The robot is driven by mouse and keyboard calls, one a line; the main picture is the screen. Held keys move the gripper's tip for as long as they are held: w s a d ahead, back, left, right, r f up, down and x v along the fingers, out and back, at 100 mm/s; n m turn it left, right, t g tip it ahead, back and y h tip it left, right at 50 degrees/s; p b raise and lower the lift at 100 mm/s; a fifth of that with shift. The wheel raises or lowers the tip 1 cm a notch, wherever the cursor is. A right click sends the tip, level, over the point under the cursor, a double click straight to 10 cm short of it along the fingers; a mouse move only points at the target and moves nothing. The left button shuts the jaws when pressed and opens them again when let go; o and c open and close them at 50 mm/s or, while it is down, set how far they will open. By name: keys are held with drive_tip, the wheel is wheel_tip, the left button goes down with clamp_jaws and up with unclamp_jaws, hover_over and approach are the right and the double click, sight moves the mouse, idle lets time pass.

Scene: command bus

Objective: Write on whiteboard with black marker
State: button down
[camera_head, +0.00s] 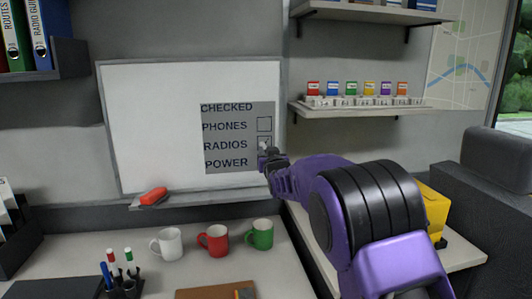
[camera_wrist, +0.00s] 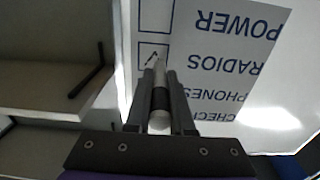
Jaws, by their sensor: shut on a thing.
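The whiteboard (camera_head: 150,120) hangs on the back wall and carries a grey checklist panel (camera_head: 225,115) reading CHECKED, PHONES, RADIOS and POWER. My gripper (camera_head: 268,157) is at the panel's right edge, near the RADIOS and POWER rows. In the wrist view my gripper (camera_wrist: 160,98) is shut on a white marker with a black band (camera_wrist: 159,100), its far end close to the RADIOS box. The RADIOS box (camera_wrist: 152,54) holds a dark tick-like mark. The POWER box (camera_wrist: 157,16) looks empty there. The PHONES box (camera_head: 264,124) looks empty. Whether the tip touches the board is unclear.
A red eraser (camera_head: 153,195) lies on the board's ledge. White (camera_head: 167,244), red (camera_head: 213,240) and green (camera_head: 260,234) mugs and a pen holder (camera_head: 123,287) stand on the desk below. A shelf (camera_head: 360,111) with small coloured items juts out right of the board.

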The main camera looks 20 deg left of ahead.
drive_tip(key=shift+w+d+f+b, duration=0.2)
drive_tip(key=shift+f+b, duration=0.15)
drive_tip(key=shift+b, duration=0.3)
drive_tip(key=shift+w+d+f+b, duration=0.1)
drive_tip(key=shift+d+f+b, duration=0.1)
drive_tip(key=shift+f+b, duration=0.3)
idle(0.4)
drive_tip(key=shift+w+d+r+b, duration=0.15)
drive_tip(key=shift+d+r+b, duration=0.15)
drive_tip(key=shift+r, duration=0.3)
drive_tip(key=shift+w+d+r+b, duration=0.15)
drive_tip(key=shift+d+r+b, duration=0.1)
drive_tip(key=shift+r, duration=0.3)
idle(1.2)
drive_tip(key=shift+r, duration=0.25)
drive_tip(key=shift+d, duration=0.1)
drive_tip(key=b+v, duration=0.2)
drive_tip(key=v, duration=0.4)
drive_tip(key=shift+d+b, duration=0.15)
drive_tip(key=shift+b, duration=0.15)
idle(0.4)
drive_tip(key=shift+s+f, duration=0.1)
drive_tip(key=shift+s, duration=0.05)
idle(0.4)
